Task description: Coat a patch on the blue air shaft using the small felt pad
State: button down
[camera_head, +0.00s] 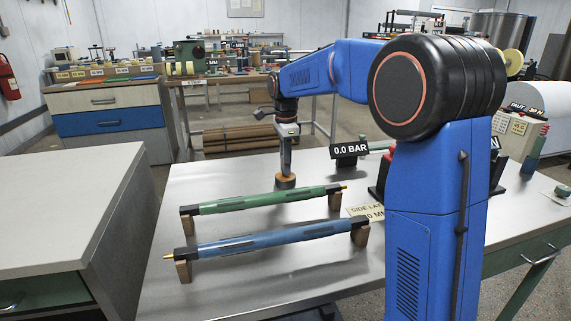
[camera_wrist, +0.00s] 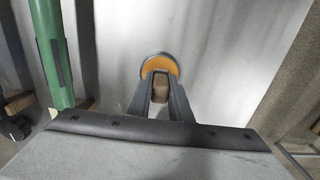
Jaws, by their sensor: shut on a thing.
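The blue air shaft (camera_head: 275,238) lies on brown supports near the front of the metal table. My gripper (camera_head: 286,172) points down behind the green shaft, farther back than the blue one. It is shut on the small felt pad (camera_head: 285,182), a round disc; in the wrist view the pad (camera_wrist: 160,66) shows an orange face, a grey rim and a brown grip between my fingers (camera_wrist: 161,88). I cannot tell whether the pad touches the table. The blue shaft does not show clearly in the wrist view.
A green shaft (camera_head: 262,201) on its own supports lies between my gripper and the blue shaft; it also shows in the wrist view (camera_wrist: 51,50). A "0.0 BAR" display (camera_head: 350,149) stands at the back of the table (camera_head: 185,215).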

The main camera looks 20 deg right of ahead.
jog(key=shift+f, duration=0.6)
dwell(1.6)
jog(key=shift+r, duration=3.55)
